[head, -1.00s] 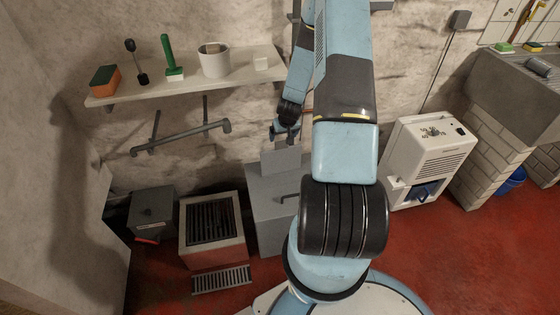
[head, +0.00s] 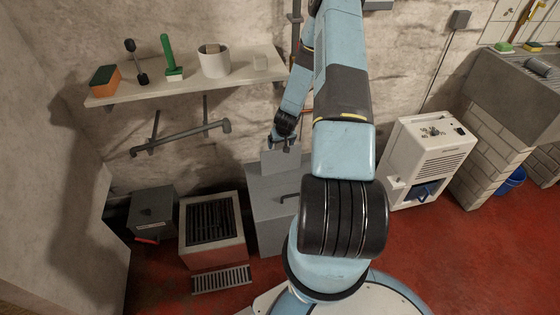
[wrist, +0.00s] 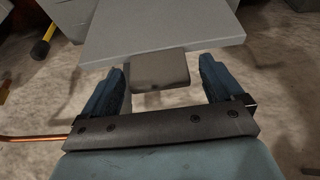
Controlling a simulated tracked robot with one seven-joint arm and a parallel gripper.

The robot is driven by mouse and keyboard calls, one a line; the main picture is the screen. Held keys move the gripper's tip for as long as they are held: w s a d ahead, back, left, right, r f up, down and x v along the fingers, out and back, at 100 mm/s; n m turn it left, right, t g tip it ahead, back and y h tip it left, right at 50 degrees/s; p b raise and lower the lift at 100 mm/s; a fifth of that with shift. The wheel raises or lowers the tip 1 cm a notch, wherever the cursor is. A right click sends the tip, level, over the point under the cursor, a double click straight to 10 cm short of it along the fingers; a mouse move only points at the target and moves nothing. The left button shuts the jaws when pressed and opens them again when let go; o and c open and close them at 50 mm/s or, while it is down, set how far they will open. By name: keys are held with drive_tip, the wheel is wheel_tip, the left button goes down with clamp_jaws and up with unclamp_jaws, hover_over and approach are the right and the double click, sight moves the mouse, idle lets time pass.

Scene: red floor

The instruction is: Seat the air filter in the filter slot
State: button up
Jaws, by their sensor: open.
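The air filter appears to be the flat grey panel (head: 280,162) in front of the wall, at the grey cabinet's top. In the wrist view the panel (wrist: 165,28) has a small dark grip tab (wrist: 160,71) on its near edge. My gripper (wrist: 162,75) is open, with its two blue fingers on either side of the tab and gaps showing on both sides. In the head view my gripper (head: 283,142) is at the panel's upper edge.
The grey cabinet (head: 262,190) stands below the panel, beside a grated block (head: 212,262) and a dark box (head: 152,212). A wall shelf (head: 125,95) holds brushes, a sponge and a white pot. A stone sink (head: 510,95) is at far right. Red floor is free front right.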

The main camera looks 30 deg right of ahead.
drive_tip(key=c, duration=1.5)
drive_tip(key=shift+o, duration=0.2)
drive_tip(key=shift+r, duration=0.1)
